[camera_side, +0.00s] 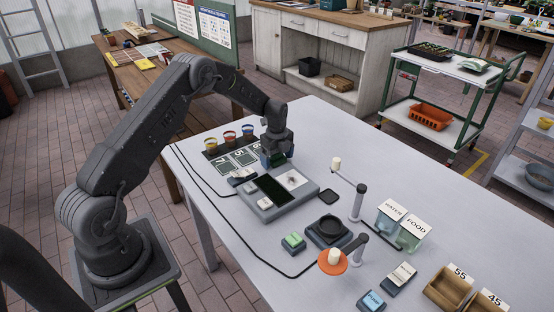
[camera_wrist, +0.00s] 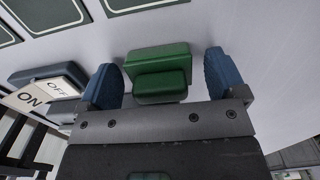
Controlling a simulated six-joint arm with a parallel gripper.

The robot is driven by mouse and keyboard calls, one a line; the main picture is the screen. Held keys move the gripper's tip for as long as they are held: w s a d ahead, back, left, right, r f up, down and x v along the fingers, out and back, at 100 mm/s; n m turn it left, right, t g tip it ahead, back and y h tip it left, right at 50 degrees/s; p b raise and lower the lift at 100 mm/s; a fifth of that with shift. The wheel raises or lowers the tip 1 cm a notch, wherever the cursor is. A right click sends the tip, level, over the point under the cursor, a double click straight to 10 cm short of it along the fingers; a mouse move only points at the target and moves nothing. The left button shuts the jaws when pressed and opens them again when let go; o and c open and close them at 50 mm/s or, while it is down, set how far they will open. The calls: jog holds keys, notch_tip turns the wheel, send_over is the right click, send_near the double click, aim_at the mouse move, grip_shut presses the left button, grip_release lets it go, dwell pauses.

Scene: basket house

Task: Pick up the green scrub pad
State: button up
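The green scrub pad (camera_wrist: 158,62) is a dark green block with a smaller raised green part on its near side. It lies on the pale table top between my fingertips in the wrist view. My gripper (camera_wrist: 162,82) is open, with one blue fingertip on each side of the pad. A clear gap shows at the right fingertip, and the left fingertip is very close to the pad; I cannot tell whether it touches. In the side view my gripper (camera_side: 276,160) points down low over the table, behind the grey device, and mostly hides the pad.
An ON/OFF switch (camera_wrist: 48,92) sits left of my gripper. A grey device with a dark screen (camera_side: 272,190) stands close in front. Dark marked cards (camera_side: 231,159) and several small cups (camera_side: 229,137) are to the left. A green-topped button (camera_side: 293,241) is nearer the camera.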

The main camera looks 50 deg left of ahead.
jog(key=c, duration=0.9)
jog(key=shift+r, duration=0.15)
jog(key=shift+c, duration=0.2)
jog(key=shift+r, duration=0.25)
jog(key=r, duration=0.3)
jog(key=shift+s+a+r, duration=0.15)
jog(key=shift+a+r, duration=0.05)
jog(key=shift+r, duration=0.2)
jog(key=s+a+r, duration=0.6)
jog(key=s+a, duration=0.1)
jog(key=s, duration=0.1)
jog(key=shift+s+a+r, duration=0.15)
jog(key=shift+s+r, duration=0.05)
jog(key=shift+s, duration=0.1)
